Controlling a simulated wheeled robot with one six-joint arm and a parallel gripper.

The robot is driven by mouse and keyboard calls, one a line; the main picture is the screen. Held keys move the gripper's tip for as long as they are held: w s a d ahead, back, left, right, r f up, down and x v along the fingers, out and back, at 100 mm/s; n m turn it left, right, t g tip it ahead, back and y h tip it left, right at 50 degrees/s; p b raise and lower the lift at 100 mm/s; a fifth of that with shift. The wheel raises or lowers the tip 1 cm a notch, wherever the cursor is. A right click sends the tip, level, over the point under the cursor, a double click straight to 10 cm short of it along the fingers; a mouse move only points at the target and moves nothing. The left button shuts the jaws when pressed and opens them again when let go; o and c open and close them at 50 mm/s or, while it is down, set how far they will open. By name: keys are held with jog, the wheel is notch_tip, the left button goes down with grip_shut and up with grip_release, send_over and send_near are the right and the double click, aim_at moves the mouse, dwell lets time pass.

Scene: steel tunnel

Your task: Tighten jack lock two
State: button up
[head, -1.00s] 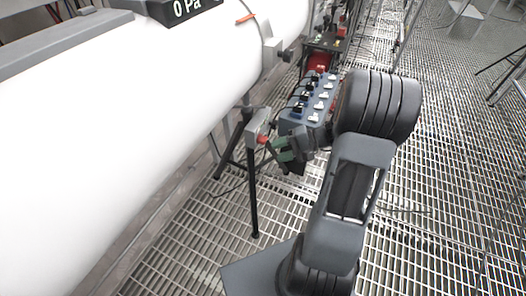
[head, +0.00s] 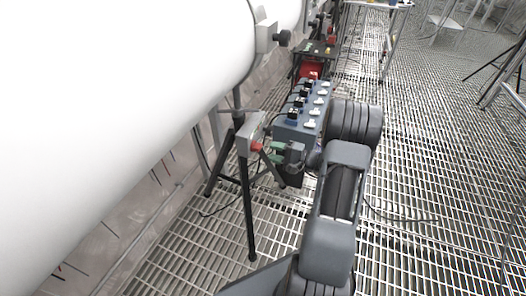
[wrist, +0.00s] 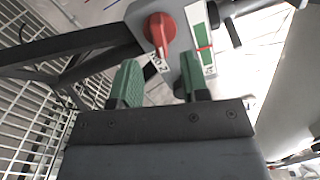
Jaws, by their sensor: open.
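The jack lock is a grey box (head: 250,133) on a black tripod stand beside the white tube. Its red knob (head: 257,147) faces my gripper (head: 275,153). In the wrist view the red knob (wrist: 159,30) sits on the grey plate, just beyond the fingertips and roughly centred between them. A small white tag by the knob seems to show a 2. A green strip with a red line (wrist: 203,45) is to the right of the knob. My gripper (wrist: 160,80) has green fingers, spread apart and empty; contact with the knob is not visible.
The large white tube (head: 120,110) fills the left. A blue-grey box with switches (head: 304,112) shows beside my arm in the head view. The black tripod (head: 247,210) stands close to my gripper. Grated floor (head: 430,200) is open at right.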

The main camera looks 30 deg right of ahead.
aim_at(261, 148)
jog(key=shift+b+x, duration=0.45)
jog(key=shift+x, duration=1.95)
grip_shut()
